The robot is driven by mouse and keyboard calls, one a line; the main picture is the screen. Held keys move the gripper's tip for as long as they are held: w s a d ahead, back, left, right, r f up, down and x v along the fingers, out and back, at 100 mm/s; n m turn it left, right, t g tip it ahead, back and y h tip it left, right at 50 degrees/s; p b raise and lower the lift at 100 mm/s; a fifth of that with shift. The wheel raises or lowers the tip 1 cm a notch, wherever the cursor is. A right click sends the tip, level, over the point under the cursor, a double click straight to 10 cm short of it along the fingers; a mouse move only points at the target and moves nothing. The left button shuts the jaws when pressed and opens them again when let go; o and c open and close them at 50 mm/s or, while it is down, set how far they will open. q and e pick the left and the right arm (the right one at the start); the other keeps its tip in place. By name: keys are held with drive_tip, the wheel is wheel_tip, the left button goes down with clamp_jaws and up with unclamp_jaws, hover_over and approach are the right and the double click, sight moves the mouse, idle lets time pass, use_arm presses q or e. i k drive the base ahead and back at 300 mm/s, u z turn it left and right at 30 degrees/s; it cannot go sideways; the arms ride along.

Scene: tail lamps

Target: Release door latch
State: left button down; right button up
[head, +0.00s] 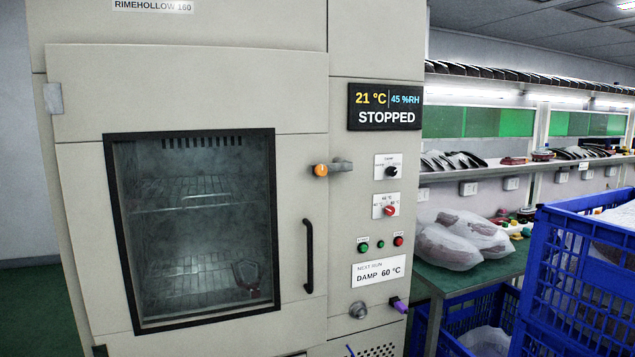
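The climate chamber's door (82,195) has a dark-framed window and looks closed. The door latch (341,165) is a short grey lever with an orange knob (320,170) at its left end. It lies about horizontal, reaching from the right-hand panel across the door's right edge. A black vertical handle (309,256) is on the door below the latch. Through the window, wire shelves show, and a lamp-like part (247,275) lies on the lower one. Neither of my grippers is in view.
A display (384,107) reads 21 °C, 45 %RH, STOPPED. Two rotary knobs, small buttons and a label reading "DAMP 60 °C" (379,271) are below it. A blue crate (575,285) and a green bench with bagged parts (450,247) stand at right.

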sight(320, 169)
drive_tip(key=k, duration=0.65)
drive_tip(key=z, duration=0.1)
drive_tip(key=i, duration=1.45)
drive_tip(key=z, duration=0.8)
drive_tip(key=k, duration=0.95)
drive_tip(key=z, duration=0.2)
drive_tip(key=i, duration=0.95)
drive_tip(key=u, duration=0.1)
